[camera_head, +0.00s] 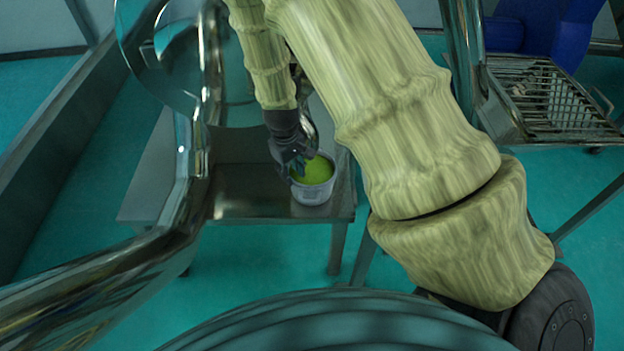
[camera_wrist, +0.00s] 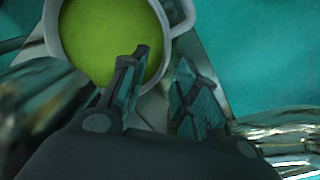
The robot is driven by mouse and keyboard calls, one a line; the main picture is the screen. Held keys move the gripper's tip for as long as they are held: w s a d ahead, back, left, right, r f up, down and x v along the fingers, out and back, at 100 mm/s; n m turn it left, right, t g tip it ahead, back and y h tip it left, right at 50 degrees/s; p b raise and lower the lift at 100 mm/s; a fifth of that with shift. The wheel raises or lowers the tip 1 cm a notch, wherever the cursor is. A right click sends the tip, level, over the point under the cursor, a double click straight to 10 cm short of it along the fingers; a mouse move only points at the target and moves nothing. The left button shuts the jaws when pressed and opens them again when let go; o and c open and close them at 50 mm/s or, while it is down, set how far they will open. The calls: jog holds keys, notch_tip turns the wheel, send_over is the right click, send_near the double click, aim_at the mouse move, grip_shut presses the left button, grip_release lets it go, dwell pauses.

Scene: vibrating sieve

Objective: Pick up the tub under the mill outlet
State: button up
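The tub (camera_head: 312,195) is a small whitish round container with bright green contents. It stands upright near the front right corner of a metal table. In the wrist view the tub (camera_wrist: 51,32) fills the upper left, with a lug on its right side. My gripper (camera_head: 292,168) is at the tub's left rear side in the head view. In the wrist view my gripper (camera_wrist: 162,60) has its fingers apart, the left one overlapping the green contents and the right one outside the rim. Whether either finger touches the wall I cannot tell.
The metal table (camera_head: 250,206) is otherwise bare at its front. A shiny metal pipe (camera_head: 120,265) and frame stand at the left. A slatted rack (camera_head: 550,95) is at the upper right. My arm hides the area behind and right of the tub.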

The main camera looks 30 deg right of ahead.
aim_at(295, 184)
jog(key=shift+s+d+f, duration=0.1)
jog(key=shift+d+f, duration=0.05)
jog(key=shift+f, duration=1.25)
jog(key=shift+d+f, duration=0.15)
jog(key=shift+f, duration=1.25)
grip_shut()
